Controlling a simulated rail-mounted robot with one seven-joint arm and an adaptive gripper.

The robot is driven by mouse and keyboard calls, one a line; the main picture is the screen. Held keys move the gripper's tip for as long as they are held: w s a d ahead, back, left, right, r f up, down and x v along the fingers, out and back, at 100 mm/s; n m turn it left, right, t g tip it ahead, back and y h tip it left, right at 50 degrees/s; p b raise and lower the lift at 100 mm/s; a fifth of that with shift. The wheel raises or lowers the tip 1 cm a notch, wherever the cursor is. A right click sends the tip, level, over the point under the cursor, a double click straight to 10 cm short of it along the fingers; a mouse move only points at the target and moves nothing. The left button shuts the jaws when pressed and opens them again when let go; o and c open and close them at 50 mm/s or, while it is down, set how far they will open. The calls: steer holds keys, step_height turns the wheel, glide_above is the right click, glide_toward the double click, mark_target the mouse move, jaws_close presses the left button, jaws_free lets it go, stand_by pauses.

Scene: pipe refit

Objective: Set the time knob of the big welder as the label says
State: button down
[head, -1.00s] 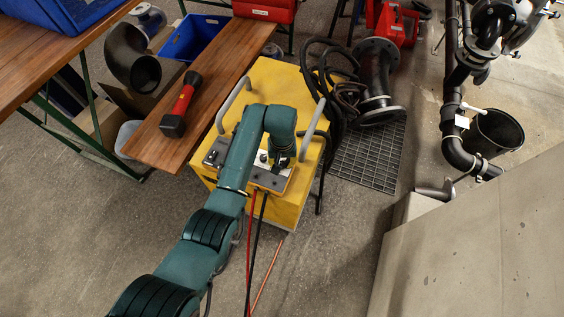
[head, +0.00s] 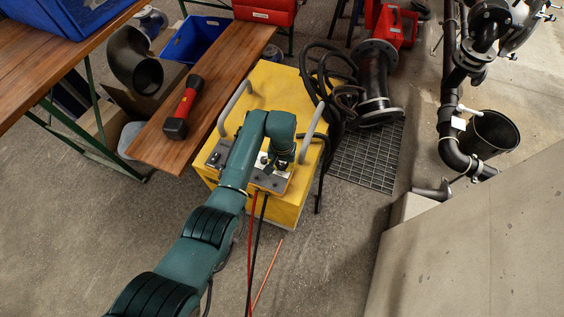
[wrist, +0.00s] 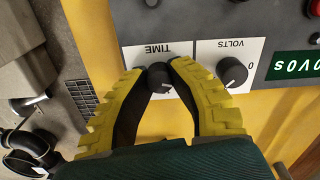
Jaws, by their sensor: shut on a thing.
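The big welder is a yellow box (head: 284,92) with grey handles and a grey control panel on top, in the middle of the head view. In the wrist view its black time knob (wrist: 158,77) sits under an upside-down TIME label (wrist: 158,50). My gripper (wrist: 157,85) has its yellow-and-black fingers shut on the time knob, one on each side. A second black knob (wrist: 232,71), marked VOLTS, is just right of the right finger. The time scale is largely hidden by the fingers. In the head view my arm covers most of the panel and the knob.
A red button (wrist: 315,8) and a green display (wrist: 294,66) lie right of the knobs. A wooden bench with a red-black torch (head: 186,106) stands left of the welder. Black hoses and a flanged pipe (head: 376,85) are behind it to the right. A concrete block (head: 480,235) fills the lower right.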

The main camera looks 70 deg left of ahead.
mark_target(283, 165)
steer(key=m+p, duration=0.3)
steer(key=m, duration=0.3)
steer(key=m+p, duration=0.1)
steer(key=m, duration=0.5)
steer(key=shift+d+f+m, duration=0.1)
steer(key=shift+m, duration=0.2)
stand_by(0.4)
steer(key=c, duration=0.9)
jaws_free()
steer(key=shift+w, duration=0.1)
steer(key=shift+o, duration=0.2)
step_height(283, 165, up, 12)
